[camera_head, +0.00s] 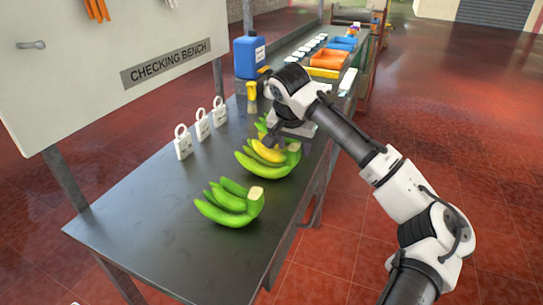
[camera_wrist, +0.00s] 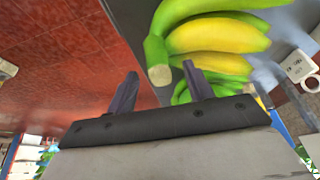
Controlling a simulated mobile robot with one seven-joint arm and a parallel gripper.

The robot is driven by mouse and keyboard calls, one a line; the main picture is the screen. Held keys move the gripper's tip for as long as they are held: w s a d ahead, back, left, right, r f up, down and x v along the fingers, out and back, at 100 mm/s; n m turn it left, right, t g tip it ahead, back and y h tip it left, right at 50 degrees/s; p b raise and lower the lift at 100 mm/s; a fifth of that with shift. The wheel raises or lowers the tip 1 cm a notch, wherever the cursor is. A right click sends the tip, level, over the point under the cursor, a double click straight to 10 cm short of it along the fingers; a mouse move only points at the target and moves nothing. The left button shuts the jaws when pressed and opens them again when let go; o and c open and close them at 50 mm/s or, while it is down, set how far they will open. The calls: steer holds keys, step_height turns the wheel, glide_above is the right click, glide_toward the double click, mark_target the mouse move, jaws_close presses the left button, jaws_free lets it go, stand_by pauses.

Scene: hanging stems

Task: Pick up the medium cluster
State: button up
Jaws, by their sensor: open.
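Banana clusters lie in a row on the dark metal bench (camera_head: 150,196). The nearest is an all-green cluster (camera_head: 228,203) with a thick cut stem. Behind it is a green-and-yellow cluster (camera_head: 266,160), and more green fruit (camera_head: 262,127) shows partly behind my arm. I cannot tell for certain which one is the medium cluster. My gripper (camera_head: 277,140) is over the green-and-yellow cluster, partly hidden by the wrist. In the wrist view my gripper (camera_wrist: 160,88) is open and empty, with the cut stem of a green-and-yellow cluster (camera_wrist: 215,37) just beyond and between the fingertips.
Three white looped tags (camera_head: 202,125) stand along the bench's back side. Farther along are a blue jug (camera_head: 249,57), a yellow bottle (camera_head: 251,91), an orange tray (camera_head: 329,58) and a blue tray (camera_head: 342,44). A large sign board (camera_head: 110,60) rises behind the bench. The red floor is clear at right.

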steer(key=shift+c, duration=0.4)
steer(key=c, duration=0.9)
steer(key=shift+r, duration=0.1)
jaws_close()
steer(key=shift+r, duration=0.15)
